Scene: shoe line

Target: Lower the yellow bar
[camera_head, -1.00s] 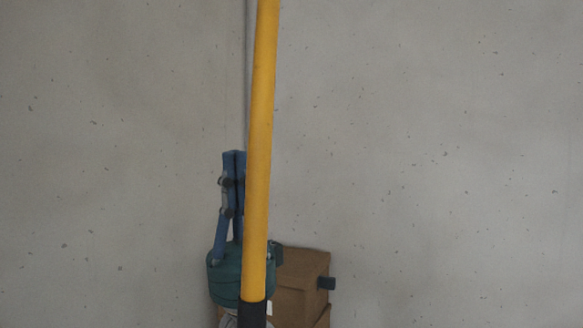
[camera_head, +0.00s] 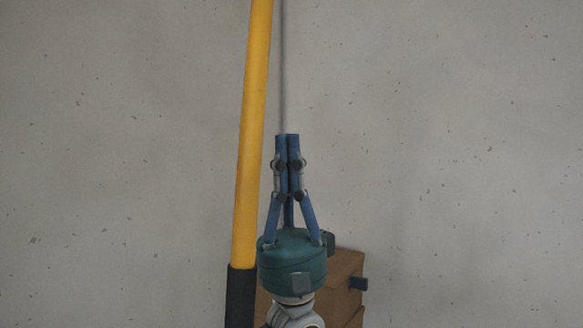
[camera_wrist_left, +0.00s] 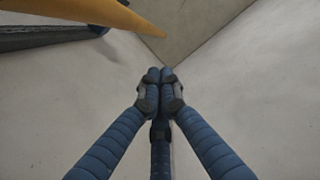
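The yellow bar (camera_head: 252,130) stands nearly upright in the head view, leaning slightly, with a black sleeve (camera_head: 240,297) at its lower end. It also crosses the top left of the left wrist view (camera_wrist_left: 88,10). My left gripper (camera_head: 288,138) is just right of the bar, pointing up. Its blue fingers are closed together with nothing between them, as the left wrist view (camera_wrist_left: 159,75) also shows. In the head view a gap shows between bar and fingers. My right gripper is not in view.
Brown cardboard boxes (camera_head: 348,272) are stacked behind and right of my left gripper. A speckled grey concrete wall (camera_head: 450,150) fills the background. A wall corner line runs behind the fingers. The space right of the gripper looks clear.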

